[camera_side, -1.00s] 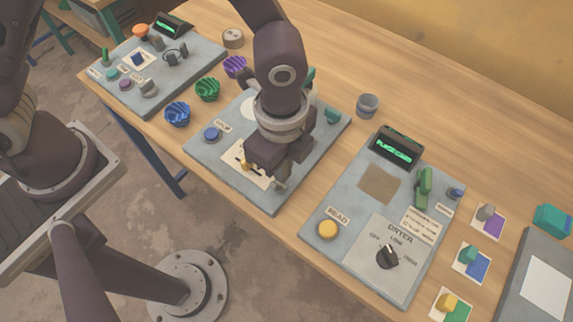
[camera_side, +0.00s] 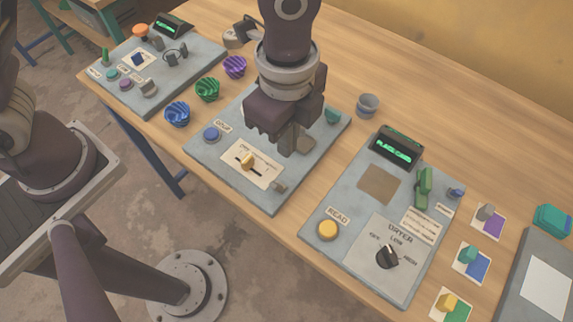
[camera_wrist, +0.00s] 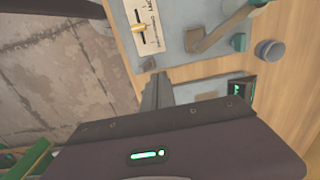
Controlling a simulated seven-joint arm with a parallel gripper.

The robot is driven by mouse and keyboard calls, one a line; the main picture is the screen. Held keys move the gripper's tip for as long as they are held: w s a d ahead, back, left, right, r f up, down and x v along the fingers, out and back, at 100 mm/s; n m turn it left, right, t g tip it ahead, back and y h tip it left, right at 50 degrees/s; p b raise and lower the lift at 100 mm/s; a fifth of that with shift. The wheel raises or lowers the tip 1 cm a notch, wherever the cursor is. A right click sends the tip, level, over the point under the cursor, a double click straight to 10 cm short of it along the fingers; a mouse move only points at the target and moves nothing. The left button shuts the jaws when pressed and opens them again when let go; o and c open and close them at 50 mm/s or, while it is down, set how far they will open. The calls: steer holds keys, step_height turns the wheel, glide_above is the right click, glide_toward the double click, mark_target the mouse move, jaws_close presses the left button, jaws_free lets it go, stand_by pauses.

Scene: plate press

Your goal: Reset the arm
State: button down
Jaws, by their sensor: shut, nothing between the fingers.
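My gripper (camera_side: 289,150) is above the right side of the middle grey panel (camera_side: 225,178) in the side view. Its jaws are shut with nothing between them, and it also shows in the wrist view (camera_wrist: 157,80). The slider with a yellow knob (camera_side: 248,161) on its white label plate is in front of my gripper and apart from it. The slider also shows in the wrist view (camera_wrist: 140,27). My gripper body hides the back part of the panel in the side view.
The right panel has a lit display (camera_side: 396,148), a yellow button (camera_side: 328,230) and a black dial (camera_side: 388,256). Three bowls, including a green one (camera_side: 207,89), stand left of the middle panel. A grey cup (camera_side: 367,105) stands behind. Sample cards lie at the right.

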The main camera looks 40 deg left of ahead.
steer(key=a+r+n+t, duration=0.2)
steer(key=a+r+n, duration=0.3)
steer(key=a+r, duration=0.3)
steer(key=s+a+r+n+t, duration=0.1)
steer(key=s+a+r+n, duration=0.3)
steer(key=s+a+n, duration=0.1)
steer(key=s+a+r+n+t, duration=0.2)
steer(key=s+a+r+n, duration=0.2)
steer(key=a+n, duration=0.4)
steer(key=shift+s+a+t, duration=0.3)
steer(key=shift+s+a, duration=0.3)
steer(key=shift+s, duration=0.25)
steer(key=shift+r, duration=0.1)
